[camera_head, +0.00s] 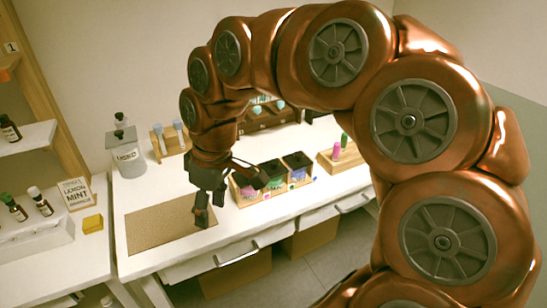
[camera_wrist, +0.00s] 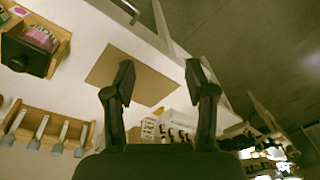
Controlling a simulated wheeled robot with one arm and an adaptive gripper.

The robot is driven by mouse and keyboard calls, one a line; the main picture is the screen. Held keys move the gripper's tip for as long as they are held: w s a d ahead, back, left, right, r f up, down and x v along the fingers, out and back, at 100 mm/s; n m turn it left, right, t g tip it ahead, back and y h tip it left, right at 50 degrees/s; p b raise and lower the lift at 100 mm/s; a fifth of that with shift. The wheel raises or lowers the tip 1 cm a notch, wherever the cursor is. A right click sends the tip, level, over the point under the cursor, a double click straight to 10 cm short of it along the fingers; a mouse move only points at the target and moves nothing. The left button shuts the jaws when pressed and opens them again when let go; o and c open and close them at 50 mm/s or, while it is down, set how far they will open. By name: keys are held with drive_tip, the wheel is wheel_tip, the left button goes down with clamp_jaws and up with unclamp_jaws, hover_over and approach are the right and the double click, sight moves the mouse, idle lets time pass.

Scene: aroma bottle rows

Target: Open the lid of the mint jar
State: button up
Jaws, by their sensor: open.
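Three jars with dark lids sit in a wooden box (camera_head: 238,196) right of my gripper in the head view. The middle jar (camera_head: 274,176) has green on its front and may be the mint jar; I cannot read its label. A pink-marked jar (camera_head: 247,188) and a purple-marked jar (camera_head: 298,173) flank it. Their lids look shut. My gripper (camera_head: 211,207) is open and empty, above the right part of a brown mat (camera_head: 150,225).
A grey labelled canister (camera_head: 128,158) and a tube rack (camera_head: 170,140) stand behind the mat. A "Lemon Mint" sign (camera_head: 75,192), yellow block (camera_head: 92,223) and small bottles (camera_head: 38,201) are on the left. Another wooden holder (camera_head: 343,158) is right of the jars.

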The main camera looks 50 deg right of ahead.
drive_tip(key=w+d+r+t, duration=0.1)
drive_tip(key=w+d+r, duration=0.1)
drive_tip(key=w+d, duration=0.45)
drive_tip(key=t, duration=0.2)
approach(275, 162)
drive_tip(key=shift+p+x, duration=1.3)
drive_tip(key=shift+x, duration=2.9)
drive_tip(key=shift+w+d, duration=0.1)
drive_tip(key=shift+c, duration=0.2)
clamp_jaws()
